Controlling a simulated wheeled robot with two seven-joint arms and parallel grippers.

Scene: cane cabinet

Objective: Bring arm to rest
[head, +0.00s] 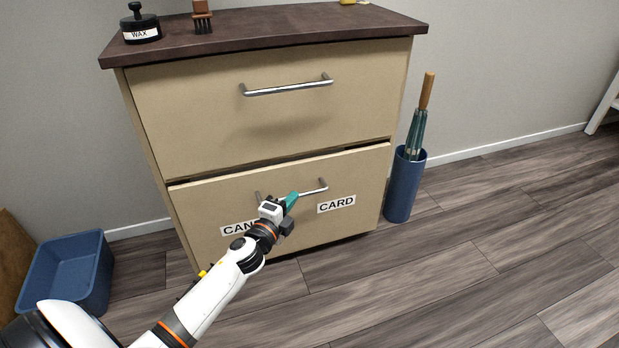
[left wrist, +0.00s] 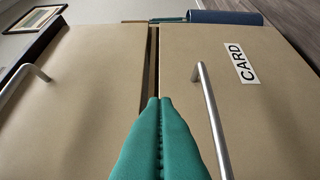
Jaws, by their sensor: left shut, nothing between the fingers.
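My left gripper (head: 292,201) reaches in from the lower left in the head view, in front of the lower drawer (head: 290,230) of the cabinet. Its green fingers (left wrist: 160,140) are pressed together and empty in the left wrist view. They point toward the dark gap between the two drawers. The lower drawer's metal handle (left wrist: 212,120) is beside the fingers in the left wrist view, not between them. In the head view the gripper hides part of this handle and part of the left label. My right gripper is not in view.
The upper drawer (head: 270,115) has a metal handle (head: 287,89). A wax jar (head: 140,24) and a brush (head: 202,16) stand on the cabinet top. A blue bin (head: 67,273) is at the left, a blue umbrella stand (head: 404,188) at the right.

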